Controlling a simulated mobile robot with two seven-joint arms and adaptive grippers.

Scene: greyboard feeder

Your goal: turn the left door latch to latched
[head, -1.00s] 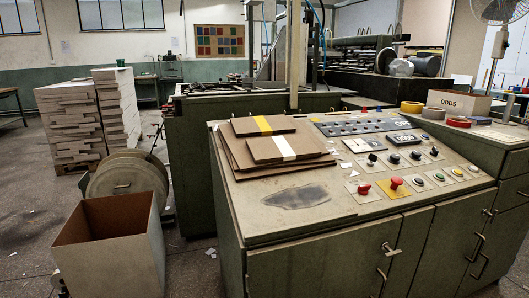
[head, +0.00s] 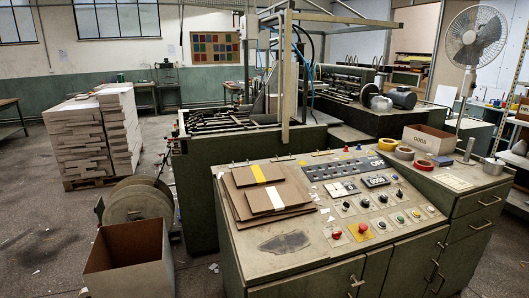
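The green console (head: 300,275) has doors along its front, below the sloping control panel. A pale metal latch (head: 355,281) sits at the top edge of the left door, near the bottom of the picture. It is small here, and I cannot tell whether it is turned to latched. The door below it is cut off by the picture's lower edge. Neither of my grippers is in view.
Stacked brown boards (head: 265,190) lie on the panel beside red buttons and black knobs. An open cardboard box (head: 130,265) stands on the floor at left. A drawer cabinet (head: 470,210) adjoins the console at right. Open floor (head: 50,220) lies at far left.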

